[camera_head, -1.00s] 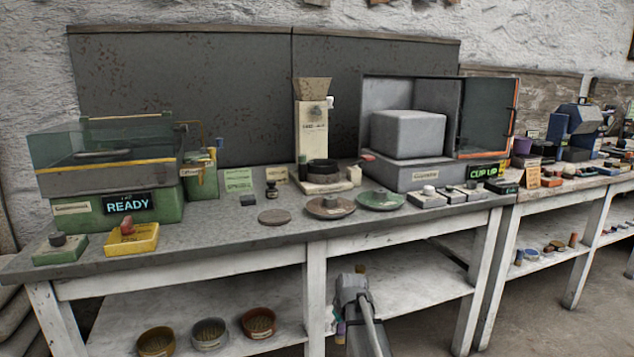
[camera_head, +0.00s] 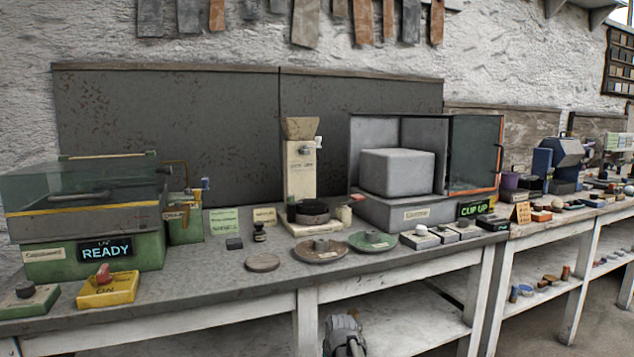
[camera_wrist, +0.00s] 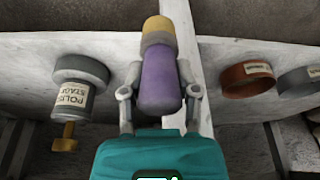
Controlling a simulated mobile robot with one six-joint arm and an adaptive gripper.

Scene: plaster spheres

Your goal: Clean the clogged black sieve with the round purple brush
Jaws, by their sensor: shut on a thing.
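My gripper (camera_wrist: 158,68) is shut on the round purple brush (camera_wrist: 158,86), seen in the wrist view with its tan end pointing away from my palm. In the head view, only my grey arm shows at the bottom centre, below the bench front; the brush is not visible there. A round black ring (camera_head: 312,212), which looks like the black sieve, sits on the pale base of the hopper stand at the bench's middle. I cannot tell from here whether its mesh is clogged.
An orange-brown sieve (camera_wrist: 247,79) and a grey one (camera_wrist: 302,82) show at right in the wrist view; a labelled grey-capped bottle (camera_wrist: 78,88) is at left. On the bench (camera_head: 215,272), a brown dish (camera_head: 320,254) and a green dish (camera_head: 372,244) lie in front of the stand.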

